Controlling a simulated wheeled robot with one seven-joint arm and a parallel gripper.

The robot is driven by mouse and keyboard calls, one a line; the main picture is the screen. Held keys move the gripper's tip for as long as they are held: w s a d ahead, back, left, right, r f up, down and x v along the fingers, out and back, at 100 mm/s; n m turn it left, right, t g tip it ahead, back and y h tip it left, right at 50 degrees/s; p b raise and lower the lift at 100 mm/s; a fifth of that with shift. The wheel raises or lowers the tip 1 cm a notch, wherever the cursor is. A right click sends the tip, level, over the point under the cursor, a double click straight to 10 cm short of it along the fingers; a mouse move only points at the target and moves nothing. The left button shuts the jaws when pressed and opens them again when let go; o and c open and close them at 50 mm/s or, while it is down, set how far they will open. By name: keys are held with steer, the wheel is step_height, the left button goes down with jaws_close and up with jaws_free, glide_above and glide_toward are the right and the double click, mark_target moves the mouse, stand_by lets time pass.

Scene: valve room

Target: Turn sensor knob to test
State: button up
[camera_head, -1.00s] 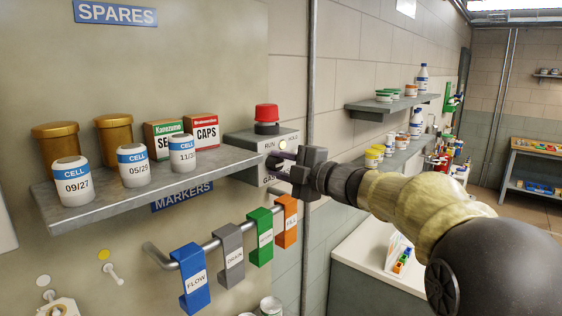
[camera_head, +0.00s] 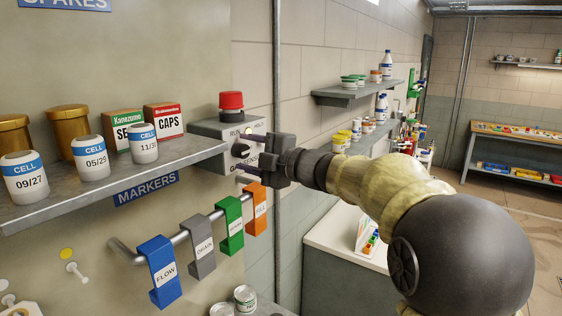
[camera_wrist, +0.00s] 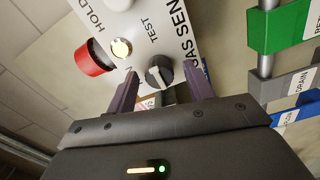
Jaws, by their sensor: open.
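The gas sensor box (camera_head: 212,128) is pale grey and sits at the right end of the shelf, with a red beacon (camera_head: 231,103) on top. Its dark round knob (camera_head: 239,151) is on the face; in the wrist view the knob (camera_wrist: 159,71) shows a pale stripe beside the printed TEST and a lit lamp (camera_wrist: 121,48). My gripper (camera_head: 246,153) is open in front of the box. In the wrist view its two dark purple fingers (camera_wrist: 160,84) stand on either side of the knob, with visible gaps. Whether the fingertips reach its depth is unclear.
Jars, cell cans and boxes stand on the shelf (camera_head: 110,180) left of the sensor. Coloured tags hang from a rail (camera_head: 188,234) below, the orange tag (camera_head: 256,208) close under my gripper. A wall shelf (camera_head: 350,93) and a white-topped cabinet (camera_head: 335,232) are to the right.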

steer(key=b+v, duration=0.5)
steer(key=v, duration=1.1)
steer(key=shift+s+d+b, duration=0.25)
steer(key=shift+d+b, duration=0.05)
steer(key=shift+d, duration=0.05)
steer(key=w+d+f+m+t+h, duration=0.2)
steer(key=d+f+m+h, duration=0.3)
steer(key=f+m, duration=0.45)
steer(key=w+d+f+m+t+h, duration=0.1)
steer(key=w+d+f+m+h, duration=0.15)
steer(key=f+m+h, duration=0.65)
steer(key=s+a+f+m+g, duration=0.3)
steer(key=s+f+m+g, duration=0.4)
steer(key=s+f, duration=1.4)
step_height(320, 180, down, 2)
steer(key=g, duration=0.4)
